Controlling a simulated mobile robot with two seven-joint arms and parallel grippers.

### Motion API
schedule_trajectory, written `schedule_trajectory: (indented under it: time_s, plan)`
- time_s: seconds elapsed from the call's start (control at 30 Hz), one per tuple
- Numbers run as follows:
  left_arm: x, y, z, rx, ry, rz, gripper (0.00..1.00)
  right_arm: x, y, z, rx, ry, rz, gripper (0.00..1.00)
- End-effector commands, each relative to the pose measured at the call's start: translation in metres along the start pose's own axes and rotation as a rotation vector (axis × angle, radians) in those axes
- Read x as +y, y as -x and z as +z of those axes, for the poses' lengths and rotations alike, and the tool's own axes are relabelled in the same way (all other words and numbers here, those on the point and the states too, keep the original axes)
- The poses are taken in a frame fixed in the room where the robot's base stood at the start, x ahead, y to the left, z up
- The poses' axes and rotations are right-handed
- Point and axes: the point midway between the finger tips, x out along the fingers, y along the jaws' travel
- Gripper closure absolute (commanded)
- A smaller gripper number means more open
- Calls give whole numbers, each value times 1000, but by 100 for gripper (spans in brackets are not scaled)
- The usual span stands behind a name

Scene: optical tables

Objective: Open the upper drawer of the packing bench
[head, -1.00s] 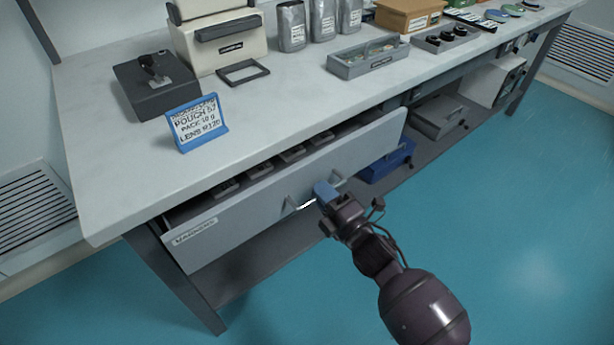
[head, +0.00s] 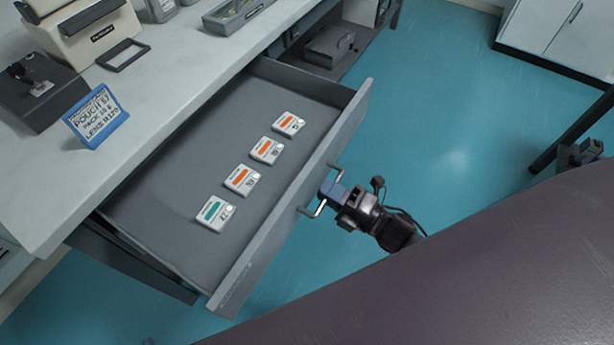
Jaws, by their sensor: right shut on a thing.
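The upper drawer (head: 160,205) of the packing bench (head: 185,85) stands pulled well out, its grey floor in plain view. Several small white boxes lie in a row inside it, among them one with a green label (head: 214,213) and one with an orange label (head: 288,124). My right gripper (head: 328,194) is shut on the drawer handle (head: 311,213), a metal bar on the outside of the drawer front. The handle's middle is hidden by the fingers. My left gripper is not in view.
A blue-framed sign (head: 97,117), a dark scale-like device (head: 40,90) and a cream machine (head: 85,30) stand on the bench top. A grey case (head: 330,47) sits on the lower shelf. Blue floor is open beyond the drawer front.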

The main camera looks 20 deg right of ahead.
Motion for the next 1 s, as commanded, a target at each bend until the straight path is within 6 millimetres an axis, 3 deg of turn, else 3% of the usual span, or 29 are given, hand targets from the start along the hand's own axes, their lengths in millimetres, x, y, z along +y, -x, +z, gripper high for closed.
schedule_trajectory:
  time_s: [0.3, 0.7, 0.73, 0.87, 1.0]
  plan:
    - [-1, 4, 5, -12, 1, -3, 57, 5, 25, 0, 0, 0, 0, 100]
    - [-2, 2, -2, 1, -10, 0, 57, 5, 27, 0, -1, 0, 0, 100]
    - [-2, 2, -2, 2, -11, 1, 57, 5, 27, 0, -1, 0, 0, 84]
    - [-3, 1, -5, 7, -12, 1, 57, 5, 27, 0, 0, 0, 0, 65]
    - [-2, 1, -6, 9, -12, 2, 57, 5, 27, 0, 0, 0, 0, 63]
